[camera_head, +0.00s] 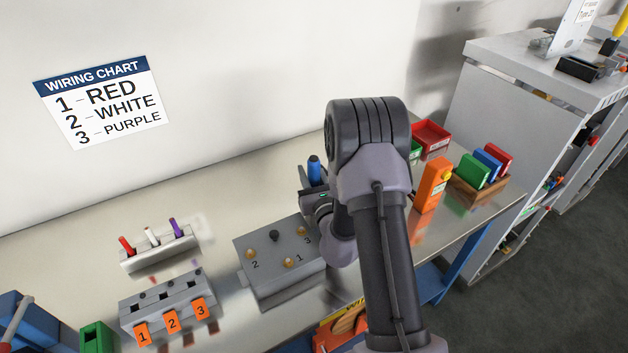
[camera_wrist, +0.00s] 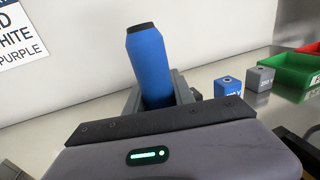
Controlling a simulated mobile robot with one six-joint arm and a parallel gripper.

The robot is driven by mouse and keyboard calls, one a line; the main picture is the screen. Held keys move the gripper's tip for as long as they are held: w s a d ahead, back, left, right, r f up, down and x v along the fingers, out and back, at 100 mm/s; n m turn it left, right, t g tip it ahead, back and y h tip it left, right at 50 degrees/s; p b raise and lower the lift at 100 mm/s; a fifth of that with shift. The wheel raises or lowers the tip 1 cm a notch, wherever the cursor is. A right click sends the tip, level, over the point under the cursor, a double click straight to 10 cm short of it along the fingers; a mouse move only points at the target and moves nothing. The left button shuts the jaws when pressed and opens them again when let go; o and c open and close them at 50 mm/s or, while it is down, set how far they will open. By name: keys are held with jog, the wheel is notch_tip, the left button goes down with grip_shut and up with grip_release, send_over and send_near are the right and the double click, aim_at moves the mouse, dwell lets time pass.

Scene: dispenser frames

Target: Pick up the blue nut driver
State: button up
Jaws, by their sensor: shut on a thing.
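The blue nut driver (camera_head: 314,170) shows as a blue handle above the back of the workbench, just left of my arm in the head view. In the wrist view the blue nut driver (camera_wrist: 147,62) stands nearly upright, leaning slightly left, with a dark cap on top. My gripper (camera_wrist: 160,100) is shut on it, with grey fingers on both sides of the handle's lower part. In the head view my gripper (camera_head: 312,186) is partly hidden by my arm. The driver's lower end is hidden, so I cannot tell whether it touches the bench.
A grey box (camera_head: 262,272) with numbered brass knobs is just left of my arm. A rack with red, white and purple pieces (camera_head: 152,238) and a block with orange tags (camera_head: 172,322) are further left. An orange box (camera_head: 432,184) and red bin (camera_head: 432,136) are right.

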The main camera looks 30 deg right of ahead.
grip_shut()
dwell(1.0)
jog(key=shift+r, duration=0.15)
